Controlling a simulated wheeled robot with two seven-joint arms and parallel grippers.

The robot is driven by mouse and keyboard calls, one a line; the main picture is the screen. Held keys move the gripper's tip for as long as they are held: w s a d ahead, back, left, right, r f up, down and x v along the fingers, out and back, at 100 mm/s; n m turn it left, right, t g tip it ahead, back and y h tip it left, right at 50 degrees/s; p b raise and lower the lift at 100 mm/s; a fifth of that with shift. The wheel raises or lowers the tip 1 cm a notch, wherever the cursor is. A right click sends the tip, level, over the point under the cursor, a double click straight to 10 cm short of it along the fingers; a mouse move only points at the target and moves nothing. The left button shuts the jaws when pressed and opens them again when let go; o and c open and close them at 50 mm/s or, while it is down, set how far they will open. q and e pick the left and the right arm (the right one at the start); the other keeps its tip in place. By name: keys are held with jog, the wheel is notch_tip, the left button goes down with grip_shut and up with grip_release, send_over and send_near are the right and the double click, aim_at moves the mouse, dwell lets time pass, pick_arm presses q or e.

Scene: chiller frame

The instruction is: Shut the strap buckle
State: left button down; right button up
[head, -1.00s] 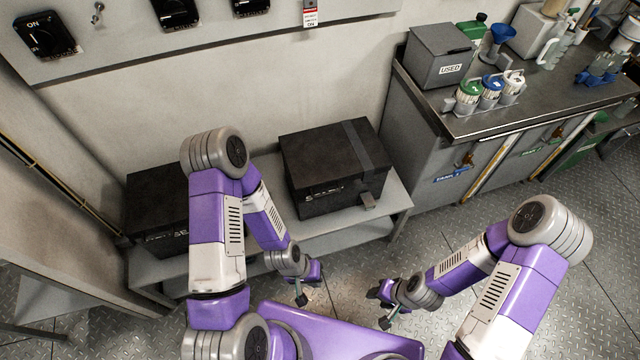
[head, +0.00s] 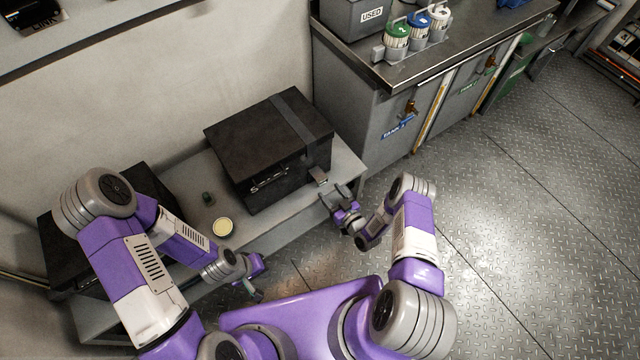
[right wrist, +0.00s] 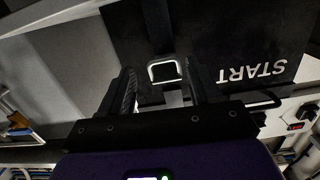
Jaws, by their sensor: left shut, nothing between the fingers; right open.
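A black box (head: 245,140) sits on a grey bench, with a dark strap (head: 293,120) running over its lid and down its front. The strap's metal buckle (head: 318,176) juts out at the front near the right corner. In the right wrist view the buckle (right wrist: 164,71) shows as a pale metal loop, ahead of and between my fingers. My right gripper (head: 336,196) is open just in front of and below the buckle, apart from it as far as I can tell. My left gripper (head: 256,288) is shut and empty, low in front of the bench.
A round yellow disc (head: 222,227) and a small dark object (head: 208,198) lie on the bench (head: 345,160) left of the box. Another black box (head: 150,190) stands behind my left arm. A grey cabinet (head: 350,95) stands to the right. The floor at right is clear.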

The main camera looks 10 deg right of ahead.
aim_at(321, 180)
jog(key=shift+n+t+y, duration=0.3)
jog(key=shift+t, duration=0.2)
jog(key=b+x, duration=0.2)
jog(key=x, duration=0.5)
jog(key=shift+w+f, duration=0.15)
grip_shut()
